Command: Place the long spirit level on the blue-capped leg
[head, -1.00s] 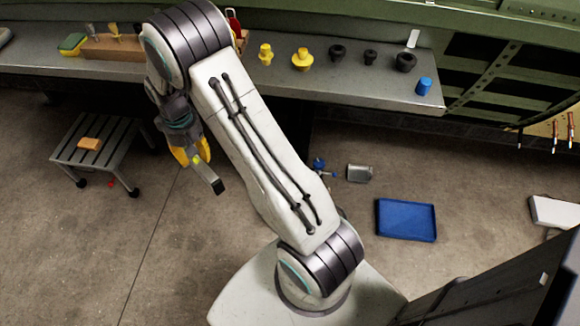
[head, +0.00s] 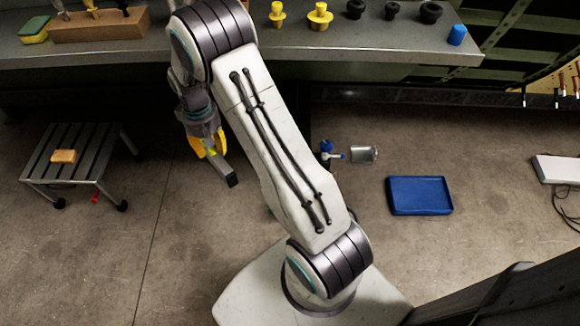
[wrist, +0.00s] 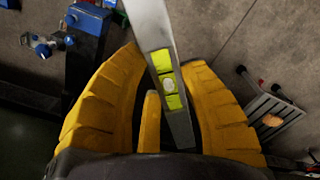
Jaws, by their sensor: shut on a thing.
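My gripper (head: 208,148) hangs above the floor at the left of my arm in the head view. In the wrist view its yellow fingers (wrist: 162,95) are closed around the spirit level (wrist: 150,30), a grey bar with yellow-green vials. The level runs out of the top of the wrist view, and a short dark end of it (head: 229,176) shows in the head view. A dark upright post with a blue top (wrist: 88,20), apparently the blue-capped leg, stands left of the level in the wrist view, apart from it.
A long bench (head: 370,45) with yellow and black parts and a blue cap (head: 457,35) runs along the back. A slatted stool (head: 85,160) stands left. A blue tray (head: 420,196), a metal can (head: 364,154) and a blue fitting (head: 327,147) lie right of my arm. Open floor lies between.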

